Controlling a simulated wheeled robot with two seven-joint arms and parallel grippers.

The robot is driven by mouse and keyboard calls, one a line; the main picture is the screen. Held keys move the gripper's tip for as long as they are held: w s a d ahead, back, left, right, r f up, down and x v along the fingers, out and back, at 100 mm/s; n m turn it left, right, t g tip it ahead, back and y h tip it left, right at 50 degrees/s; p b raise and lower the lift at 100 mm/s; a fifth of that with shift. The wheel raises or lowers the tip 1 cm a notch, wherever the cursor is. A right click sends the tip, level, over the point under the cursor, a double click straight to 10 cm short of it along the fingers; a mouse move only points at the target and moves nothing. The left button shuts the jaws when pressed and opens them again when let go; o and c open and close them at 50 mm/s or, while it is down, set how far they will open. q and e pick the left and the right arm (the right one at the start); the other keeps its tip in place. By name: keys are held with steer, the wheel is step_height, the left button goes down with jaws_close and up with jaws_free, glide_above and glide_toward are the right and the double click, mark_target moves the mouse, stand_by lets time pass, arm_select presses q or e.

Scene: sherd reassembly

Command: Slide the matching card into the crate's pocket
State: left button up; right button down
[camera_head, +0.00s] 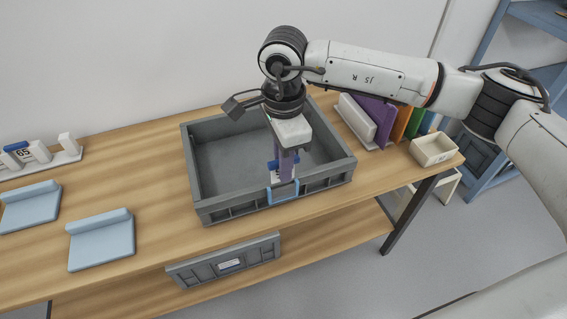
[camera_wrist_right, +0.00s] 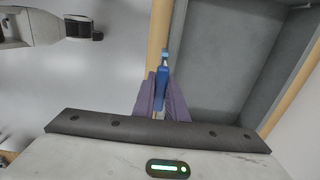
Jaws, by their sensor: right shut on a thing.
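The grey crate (camera_head: 190,160) sits on the wooden table, open at the top. A light-blue pocket frame (camera_head: 270,196) is on its front wall. My right gripper (camera_head: 284,166) points down at that wall, just above the pocket. Its purple-grey fingers are shut on a card with a blue tab (camera_head: 272,165). In the right wrist view the blue tab (camera_wrist_right: 161,76) shows between the fingers, nearly edge-on. The card's lower part is mostly hidden, and I cannot tell whether it is inside the pocket. A white rack (camera_head: 68,157) at the left holds other cards, one marked 65 with a blue tab.
Two light-blue stands (camera_head: 100,245) lie left of the crate. Coloured folders (camera_head: 385,120) stand behind it at the right, near a small cream box (camera_head: 433,150). A grey labelled crate (camera_head: 200,272) sits on the lower shelf. The table between rack and crate is clear.

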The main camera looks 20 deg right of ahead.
mark_target(283, 187)
steer(key=shift+f, duration=0.15)
steer(key=shift+f+b, duration=1.15)
steer(key=shift+f, duration=0.05)
steer(key=shift+f, duration=0.1)
stand_by(0.3)
steer(key=shift+f+b, duration=0.55)
steer(key=shift+b, duration=0.05)
steer(key=shift+f, duration=0.1)
steer(key=shift+f, duration=0.15)
steer(key=c, duration=1.9)
jaws_free()
steer(key=shift+s, duration=0.1)
steer(key=shift+o, duration=1.1)
